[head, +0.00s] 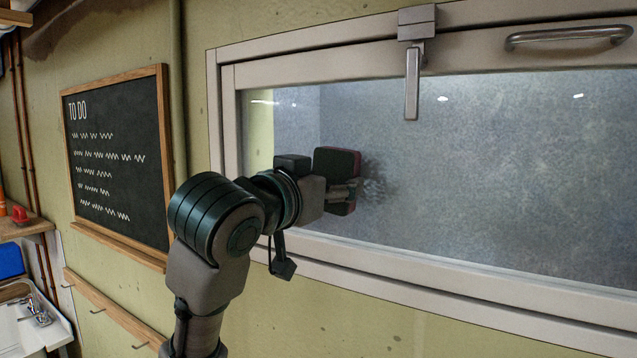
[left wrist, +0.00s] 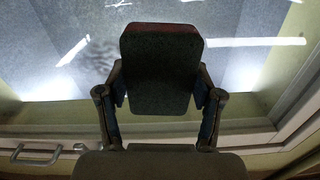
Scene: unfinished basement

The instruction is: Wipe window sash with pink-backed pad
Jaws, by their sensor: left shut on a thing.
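The window sash (head: 228,130) is a pale frame around a bluish-grey, hazy pane (head: 500,170). My left gripper (head: 343,192) is in front of the pane's left part, shut on the pad (head: 337,165). The pad is a dark block with a dull pink-red edge. In the left wrist view the pad (left wrist: 160,70) stands upright between the two fingers, its reddish edge at the top. It is close to the pane; I cannot tell if it touches. A dark mottled smudge (head: 374,186) shows just right of the pad; it may be dirt or shadow. My right gripper is not in view.
A latch (head: 412,80) hangs over the top of the pane, and a metal bar handle (head: 570,38) sits on the top rail. A framed chalkboard (head: 118,155) hangs on the left wall. A sink (head: 35,325) and hook rail (head: 110,315) are lower left. The pane's right side is clear.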

